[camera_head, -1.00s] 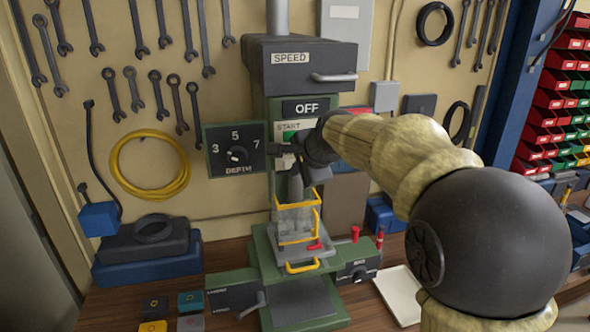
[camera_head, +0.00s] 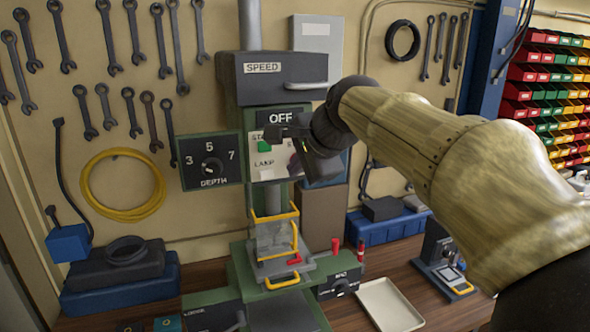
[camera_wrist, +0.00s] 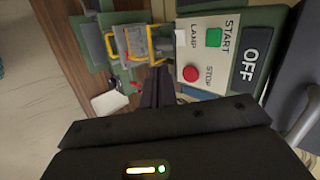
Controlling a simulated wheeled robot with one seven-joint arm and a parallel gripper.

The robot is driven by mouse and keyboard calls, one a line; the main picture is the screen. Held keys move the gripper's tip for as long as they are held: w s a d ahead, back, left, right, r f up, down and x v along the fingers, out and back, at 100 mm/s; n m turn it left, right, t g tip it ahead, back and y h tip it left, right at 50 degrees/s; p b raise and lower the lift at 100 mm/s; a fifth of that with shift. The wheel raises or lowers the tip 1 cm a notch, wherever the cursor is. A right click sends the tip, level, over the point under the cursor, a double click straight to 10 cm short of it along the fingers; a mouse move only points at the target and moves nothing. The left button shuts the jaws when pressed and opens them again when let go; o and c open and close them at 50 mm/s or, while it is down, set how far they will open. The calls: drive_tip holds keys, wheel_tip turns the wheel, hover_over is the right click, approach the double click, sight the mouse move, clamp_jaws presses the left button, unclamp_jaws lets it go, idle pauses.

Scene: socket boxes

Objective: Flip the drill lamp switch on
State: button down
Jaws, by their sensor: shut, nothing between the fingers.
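The drill press (camera_head: 285,80) stands against the back wall, with an OFF sign (camera_head: 283,117) above its pale control panel (camera_head: 262,164). The panel carries a green START button (camera_head: 264,146) and a LAMP label. In the wrist view the green button (camera_wrist: 214,37), the red STOP button (camera_wrist: 191,74) and a white piece by the LAMP label (camera_wrist: 193,25), which looks like the lamp switch, are visible. I cannot tell its position.
A DEPTH dial box (camera_head: 212,162) sits left of the panel. Below are a yellow-framed guard (camera_head: 274,232) and red-topped levers (camera_head: 335,245). A pale tray (camera_head: 388,305) lies at the right on the bench. A dark machine (camera_head: 437,245) stands beyond it.

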drive_tip(key=s+d+f+n+g+h, duration=0.1)
drive_tip(key=s+d+f+n, duration=0.2)
drive_tip(key=f, duration=0.6)
drive_tip(key=s+d+f+n+g+h, duration=0.1)
drive_tip(key=s+d+f+n+g, duration=0.15)
drive_tip(key=f, duration=0.65)
drive_tip(key=s+d+f+n+g+h, duration=0.1)
drive_tip(key=s+d+f+n, duration=0.25)
drive_tip(key=f, duration=0.55)
drive_tip(key=s+d+f+n+g+h, duration=0.1)
drive_tip(key=s+d+f+n, duration=0.1)
drive_tip(key=s+f, duration=0.5)
drive_tip(key=shift+s+d+f+n, duration=0.4)
drive_tip(key=shift+s+n, duration=0.4)
drive_tip(key=shift+s, duration=0.45)
drive_tip(key=shift+a, duration=0.15)
